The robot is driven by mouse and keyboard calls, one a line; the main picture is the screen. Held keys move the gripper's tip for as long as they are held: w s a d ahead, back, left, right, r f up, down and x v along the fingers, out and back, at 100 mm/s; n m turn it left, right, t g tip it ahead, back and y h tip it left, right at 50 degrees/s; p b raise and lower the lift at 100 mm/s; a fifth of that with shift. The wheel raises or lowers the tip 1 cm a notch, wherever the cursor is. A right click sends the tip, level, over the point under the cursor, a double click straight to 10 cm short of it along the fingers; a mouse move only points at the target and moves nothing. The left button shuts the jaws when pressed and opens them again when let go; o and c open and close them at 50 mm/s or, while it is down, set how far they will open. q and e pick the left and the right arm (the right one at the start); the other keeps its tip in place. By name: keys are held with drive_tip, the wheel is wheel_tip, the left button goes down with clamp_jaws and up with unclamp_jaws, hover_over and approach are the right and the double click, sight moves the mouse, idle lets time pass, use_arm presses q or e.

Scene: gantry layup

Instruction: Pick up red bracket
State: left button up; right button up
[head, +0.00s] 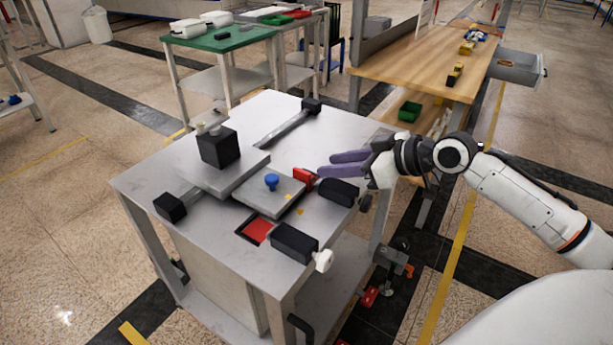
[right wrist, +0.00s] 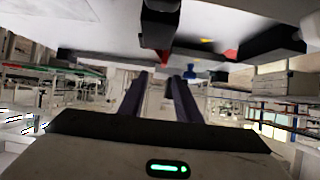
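The red bracket (head: 304,177) is a small red piece on the grey metal table (head: 150,180), beside a flat grey plate with a blue knob (head: 271,182). Black blocks partly hide it in the right wrist view (right wrist: 164,55). My right gripper (head: 321,164) reaches in from the right. Its two purple fingers are apart, with nothing between them, and their tips are close to the bracket. In the right wrist view the fingers (right wrist: 160,78) also show a gap. My left gripper is out of view.
Black blocks stand close to the bracket, one on the right (head: 338,192) and one in front (head: 295,243). A red square (head: 257,231) lies in a dark frame. A thicker plate carries a black cube (head: 218,147). A wooden bench (head: 420,65) stands behind.

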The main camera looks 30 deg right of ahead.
sight(303, 171)
drive_tip(key=shift+s+a+x, duration=0.1)
drive_tip(key=shift+x, duration=1.7)
drive_tip(key=shift+s+a+x, duration=0.1)
drive_tip(key=shift+a+x, duration=0.05)
drive_tip(key=shift+x, duration=1.7)
drive_tip(key=shift+f, duration=0.1)
clamp_jaws()
